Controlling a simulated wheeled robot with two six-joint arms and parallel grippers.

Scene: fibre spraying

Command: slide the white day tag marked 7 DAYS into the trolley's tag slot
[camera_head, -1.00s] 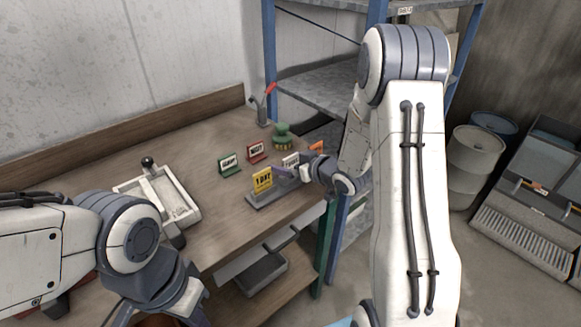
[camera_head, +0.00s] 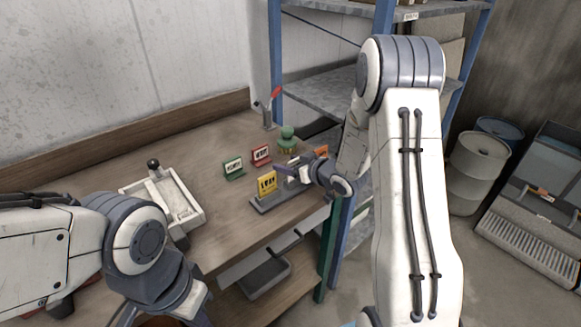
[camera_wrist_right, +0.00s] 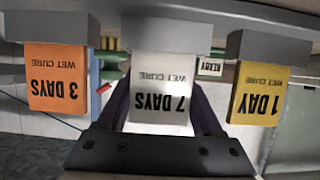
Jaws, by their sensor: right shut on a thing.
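The white tag marked 7 DAYS (camera_wrist_right: 160,90) is at the middle of the right wrist view, upside down there, between the dark fingers of my right gripper (camera_wrist_right: 162,108). The gripper is shut on it. The tag's lower edge meets a grey holder block (camera_wrist_right: 180,30); I cannot tell if it is still seated. In the head view my right gripper (camera_head: 297,172) is over the grey tag rack (camera_head: 262,209) and mostly hides the tag. My left gripper (camera_head: 195,315) is cut off at the bottom edge, its jaws unclear. I cannot identify the trolley's tag slot.
A yellow 1 DAY tag (camera_wrist_right: 258,93) and an orange 3 DAYS tag (camera_wrist_right: 57,78) flank the white one. Green (camera_head: 233,167) and red (camera_head: 261,155) signs stand behind on the bench. A white tray (camera_head: 188,208) lies left. A shelf (camera_head: 330,95) stands behind my right arm.

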